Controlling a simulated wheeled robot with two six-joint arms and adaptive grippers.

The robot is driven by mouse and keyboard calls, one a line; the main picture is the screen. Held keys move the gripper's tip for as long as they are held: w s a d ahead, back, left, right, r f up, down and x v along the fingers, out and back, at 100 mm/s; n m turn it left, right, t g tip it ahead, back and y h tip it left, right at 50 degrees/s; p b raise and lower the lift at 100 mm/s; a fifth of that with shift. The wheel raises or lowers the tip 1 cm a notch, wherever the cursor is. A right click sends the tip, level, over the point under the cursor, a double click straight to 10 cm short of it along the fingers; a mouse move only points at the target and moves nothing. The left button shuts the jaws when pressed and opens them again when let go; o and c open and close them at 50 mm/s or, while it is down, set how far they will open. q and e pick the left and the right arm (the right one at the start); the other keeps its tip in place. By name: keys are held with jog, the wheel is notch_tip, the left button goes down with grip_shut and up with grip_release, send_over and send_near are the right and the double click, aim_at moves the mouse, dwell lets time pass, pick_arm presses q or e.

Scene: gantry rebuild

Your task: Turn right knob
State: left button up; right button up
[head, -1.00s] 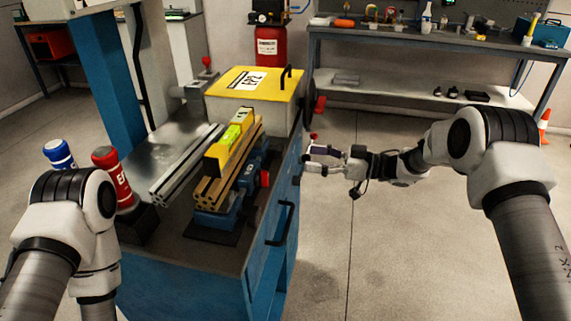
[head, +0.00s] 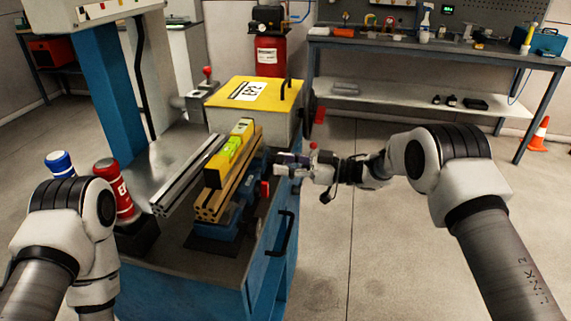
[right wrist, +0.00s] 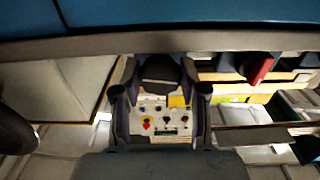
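A red knob (head: 319,115) sits on the right side of the blue bench (head: 264,262), by the yellow-topped box. A second, smaller red piece (head: 313,146) shows just above my right gripper. I cannot tell which is the right knob. My right gripper (head: 281,165) is at the bench's right edge, its fingers pointing left. In the right wrist view its fingers (right wrist: 161,98) stand apart, with a dark round thing (right wrist: 160,70) between or beyond them; contact is unclear. A red knob (right wrist: 260,68) shows there, right of the fingers and apart from them. My left gripper is out of view.
A vise with aluminium profiles and a yellow level (head: 232,147) stands on the bench. The yellow-topped box (head: 250,92) is behind it. A black handle (head: 284,233) juts from the bench's front right.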

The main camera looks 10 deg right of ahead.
jog(key=m+p, duration=0.1)
jog(key=m, duration=0.1)
jog(key=shift+m+p, duration=0.3)
jog(key=shift+m, duration=0.1)
jog(key=o, duration=1.1)
jog(key=v, duration=1.2)
